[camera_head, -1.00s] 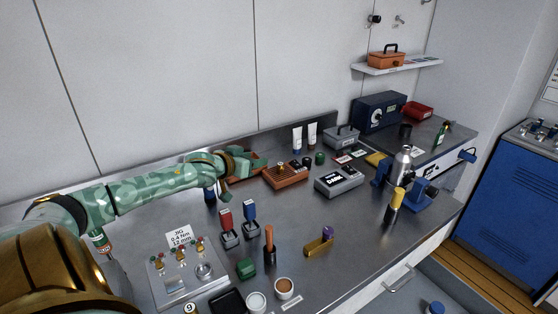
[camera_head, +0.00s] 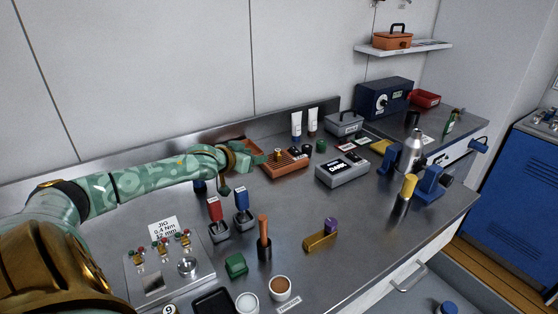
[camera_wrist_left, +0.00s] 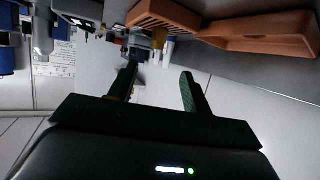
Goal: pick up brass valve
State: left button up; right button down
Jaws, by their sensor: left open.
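A small brass valve (camera_head: 278,155) stands upright on the slotted orange-brown rack (camera_head: 288,172) near the back of the bench. My left gripper (camera_head: 262,159) is just left of it, open and empty, with its fingers pointing toward it. In the left wrist view, the open fingers (camera_wrist_left: 157,88) are apart, and a brassy piece (camera_wrist_left: 158,42) shows beyond them by the rack (camera_wrist_left: 165,17), partly behind a dark round part. Several other brass valves (camera_head: 163,248) stand on the jig plate at the front left. My right gripper is not in view.
An orange-brown tray (camera_head: 246,146) lies behind my left gripper; it also shows in the left wrist view (camera_wrist_left: 265,45). Dark round parts and a grey labelled box (camera_head: 343,170) stand right of the valve. Red and blue stamps (camera_head: 214,212) stand in front. The bench centre is mostly clear.

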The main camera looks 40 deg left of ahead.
aim_at(276, 154)
pick_arm(q)
jog(key=b+x, duration=0.2)
jog(key=x, duration=0.2)
jog(key=b+x, duration=0.2)
jog(key=x, duration=0.2)
jog(key=shift+w+f, duration=0.15)
jog(key=shift+f, duration=0.15)
jog(key=b+x, duration=0.4)
jog(key=x, duration=0.1)
jog(key=shift+d+f, duration=0.1)
jog(key=shift+f, duration=0.35)
jog(key=shift+r, duration=0.3)
grip_shut()
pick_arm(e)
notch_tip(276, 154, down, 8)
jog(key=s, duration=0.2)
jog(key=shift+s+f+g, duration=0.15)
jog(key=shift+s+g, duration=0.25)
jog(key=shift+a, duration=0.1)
